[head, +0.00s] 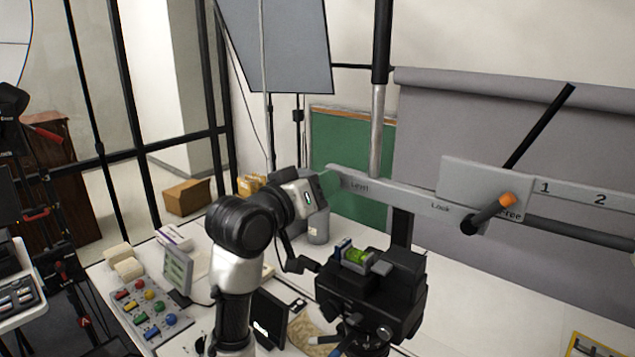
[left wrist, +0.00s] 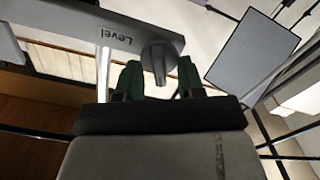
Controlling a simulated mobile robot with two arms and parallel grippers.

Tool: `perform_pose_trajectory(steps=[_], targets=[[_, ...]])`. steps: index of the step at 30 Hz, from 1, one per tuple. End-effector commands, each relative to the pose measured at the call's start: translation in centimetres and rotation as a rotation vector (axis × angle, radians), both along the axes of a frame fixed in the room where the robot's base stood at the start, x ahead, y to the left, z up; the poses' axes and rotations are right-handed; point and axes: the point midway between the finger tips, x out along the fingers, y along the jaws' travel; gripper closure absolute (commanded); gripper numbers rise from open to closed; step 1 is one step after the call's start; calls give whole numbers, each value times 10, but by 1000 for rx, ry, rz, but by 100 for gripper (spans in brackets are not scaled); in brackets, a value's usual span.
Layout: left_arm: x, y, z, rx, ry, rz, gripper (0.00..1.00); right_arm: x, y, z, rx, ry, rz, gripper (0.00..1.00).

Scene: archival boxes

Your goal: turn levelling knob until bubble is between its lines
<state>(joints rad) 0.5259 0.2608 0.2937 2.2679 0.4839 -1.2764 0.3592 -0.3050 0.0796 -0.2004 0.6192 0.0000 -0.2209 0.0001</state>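The levelling knob (left wrist: 158,62) is a grey tapered knob on a grey bar (head: 395,193) marked "Level", in the left wrist view. In the head view my left gripper (head: 326,186) covers it. My left gripper (left wrist: 160,80) has its two green fingers apart, one on each side of the knob's tip. They look open around it; I cannot tell whether either finger touches it. The yellow-green bubble vial (head: 357,256) sits on top of the black camera mount (head: 375,300). The bubble and its lines are too small to read. My right gripper is not in view.
A lever with an orange tip (head: 507,199) sticks out of the bar near "Lock" and "Free". A black rod (head: 540,125) slants above it. A panel with coloured buttons (head: 127,313) and a small screen (head: 178,270) stand on the white table at left.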

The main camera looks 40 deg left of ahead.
Motion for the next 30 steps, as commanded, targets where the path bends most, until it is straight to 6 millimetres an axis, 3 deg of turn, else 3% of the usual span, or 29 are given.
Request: perform_pose_trajectory(steps=[3,10,16,24,30], targets=[[0,0,0,0,0,0,65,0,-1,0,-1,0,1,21],[0,0,0,0,0,0,100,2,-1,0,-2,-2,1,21],[-1,0,0,27,-2,1,100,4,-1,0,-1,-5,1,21],[-1,0,1,292,-21,2,100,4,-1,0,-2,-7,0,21],[-1,-1,1,370,-29,0,100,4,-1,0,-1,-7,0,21]])
